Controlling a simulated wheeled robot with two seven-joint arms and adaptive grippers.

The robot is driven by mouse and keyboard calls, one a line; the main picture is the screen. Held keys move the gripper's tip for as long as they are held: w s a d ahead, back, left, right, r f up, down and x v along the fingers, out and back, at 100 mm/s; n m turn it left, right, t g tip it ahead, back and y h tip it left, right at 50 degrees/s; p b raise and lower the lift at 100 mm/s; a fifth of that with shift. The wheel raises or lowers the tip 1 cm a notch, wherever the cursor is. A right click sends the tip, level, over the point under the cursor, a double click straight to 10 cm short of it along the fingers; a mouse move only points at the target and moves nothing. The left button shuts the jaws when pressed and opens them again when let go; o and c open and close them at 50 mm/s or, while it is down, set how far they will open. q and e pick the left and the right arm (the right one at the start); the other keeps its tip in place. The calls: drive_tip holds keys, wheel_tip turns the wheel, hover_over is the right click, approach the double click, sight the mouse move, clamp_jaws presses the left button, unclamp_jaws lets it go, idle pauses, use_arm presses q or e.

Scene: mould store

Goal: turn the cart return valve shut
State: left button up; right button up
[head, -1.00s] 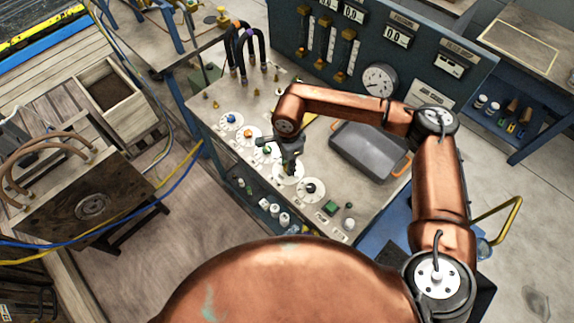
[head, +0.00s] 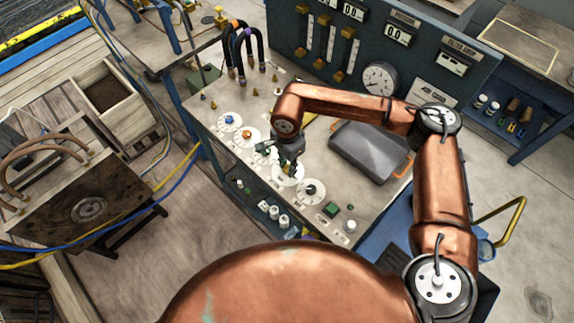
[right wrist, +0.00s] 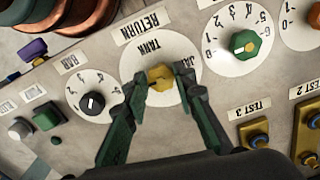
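The cart return valve is a yellow knob (right wrist: 160,75) on a round white dial (right wrist: 143,60) marked RETURN, with TANK and a second, partly hidden word on it. In the right wrist view the lettering is upside down. My right gripper (right wrist: 161,84) has one green fingertip on each side of the knob, and both appear to touch it. In the head view my right gripper (head: 287,163) points down at the white dial (head: 288,176), where it hides the knob. My left gripper is not in view.
A black BAR knob (right wrist: 92,103) and a green knob (right wrist: 245,44) flank the return dial. Brass TEST fittings (right wrist: 258,133) stand close to the right finger. A grey tray (head: 370,152) sits on the bench top. An upright panel with a gauge (head: 380,79) rises behind.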

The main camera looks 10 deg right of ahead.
drive_tip(key=o, duration=0.4)
wheel_tip(320, 180, up, 12)
idle(0.6)
idle(0.4)
